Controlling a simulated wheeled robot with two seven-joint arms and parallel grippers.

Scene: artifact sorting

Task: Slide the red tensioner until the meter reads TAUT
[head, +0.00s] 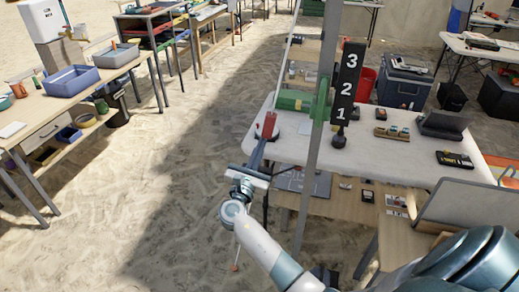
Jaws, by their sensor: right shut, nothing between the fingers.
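A thin pale line runs from the block up to the top of the picture. No reading of TAUT is legible. A black and yellow device (455,159) lies on the table, too small to read. My left gripper is out of view.
A grey upright post (318,140) stands close right of the block. A wooden table with bins (70,80) is at left. Open sand lies between.

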